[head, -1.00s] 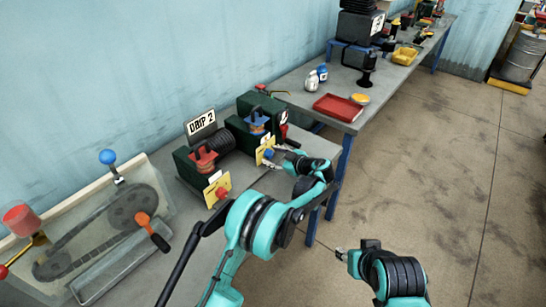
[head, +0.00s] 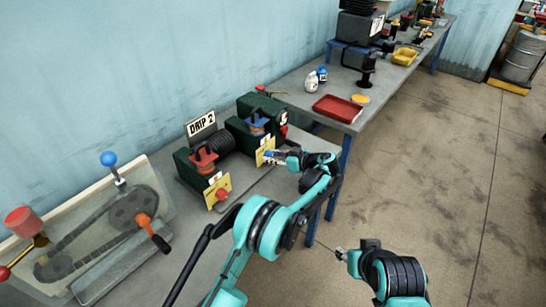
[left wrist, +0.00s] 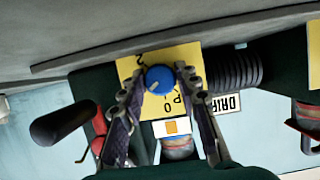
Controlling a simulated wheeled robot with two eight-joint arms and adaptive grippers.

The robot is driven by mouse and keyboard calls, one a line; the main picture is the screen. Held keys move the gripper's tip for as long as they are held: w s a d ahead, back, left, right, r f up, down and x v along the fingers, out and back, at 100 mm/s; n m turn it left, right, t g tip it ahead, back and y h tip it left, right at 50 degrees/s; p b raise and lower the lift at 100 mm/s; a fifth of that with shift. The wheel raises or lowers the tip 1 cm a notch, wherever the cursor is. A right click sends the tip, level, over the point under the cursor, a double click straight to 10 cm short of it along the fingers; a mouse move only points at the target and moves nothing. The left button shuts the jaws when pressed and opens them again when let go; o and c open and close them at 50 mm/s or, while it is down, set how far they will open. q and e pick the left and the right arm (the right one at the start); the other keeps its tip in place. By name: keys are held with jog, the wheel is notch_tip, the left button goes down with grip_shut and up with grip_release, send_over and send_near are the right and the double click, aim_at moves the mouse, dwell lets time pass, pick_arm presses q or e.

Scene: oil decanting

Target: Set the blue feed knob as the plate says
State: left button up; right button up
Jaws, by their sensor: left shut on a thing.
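The blue feed knob (left wrist: 160,80) sits on a yellow dial plate (left wrist: 130,68) with marks including a 2 and a 0. A short pale line on the knob points toward the lower left in the left wrist view. My left gripper (head: 274,156) is shut on the knob, one finger on each side; it also shows in the left wrist view (left wrist: 158,82). The white plate (head: 201,124) reads DRIP 2 in the head view and is partly hidden in the left wrist view. My right gripper (head: 341,254) hangs over the floor, too small to tell its jaws.
A second yellow dial with a red knob (head: 221,193) stands left of the gripped one. Green pump housings (head: 196,170) back both dials. A belt-drive unit (head: 110,225) with a blue-topped lever stands at left. A red tray (head: 338,108) lies on the far bench.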

pick_arm(q)
jog(key=shift+m+g+y, duration=0.3)
jog(key=shift+m+g, duration=0.2)
jog(key=shift+m, duration=0.4)
jog(key=o, duration=1.2)
jog(key=shift+w, duration=0.1)
jog(key=shift+c, duration=0.2)
jog(key=shift+d, duration=0.15)
jog(key=v, duration=1.2)
